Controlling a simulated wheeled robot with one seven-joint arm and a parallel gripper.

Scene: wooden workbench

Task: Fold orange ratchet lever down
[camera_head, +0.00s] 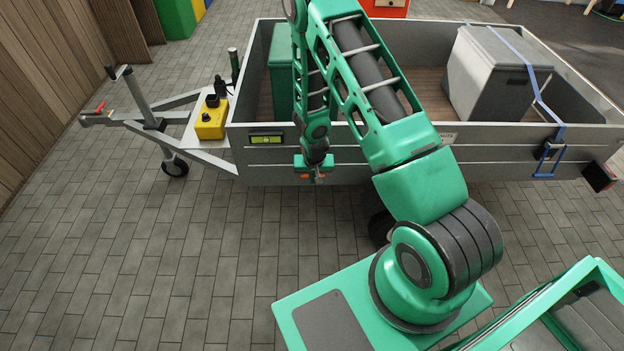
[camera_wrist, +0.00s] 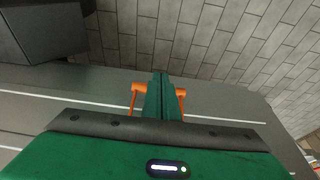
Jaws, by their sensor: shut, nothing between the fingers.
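My gripper (camera_head: 318,179) is shut and empty, low at the near side wall of the trailer, left of centre in the head view. In the wrist view its green fingers (camera_wrist: 160,92) are together. Orange bars, apparently the ratchet lever (camera_wrist: 138,89), show on both sides of the fingers. In the head view small orange patches (camera_head: 305,176) show beside the fingertips. My gripper and arm hide most of this spot, so I cannot tell the lever's angle or whether the fingers touch it.
The grey trailer (camera_head: 390,160) holds a green box (camera_head: 282,85) and a grey box (camera_head: 490,85) under a blue strap (camera_head: 537,85). A blue ratchet handle (camera_head: 546,165) hangs at the right of the side wall. A yellow unit (camera_head: 211,120) sits on the drawbar. The paved floor at left is clear.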

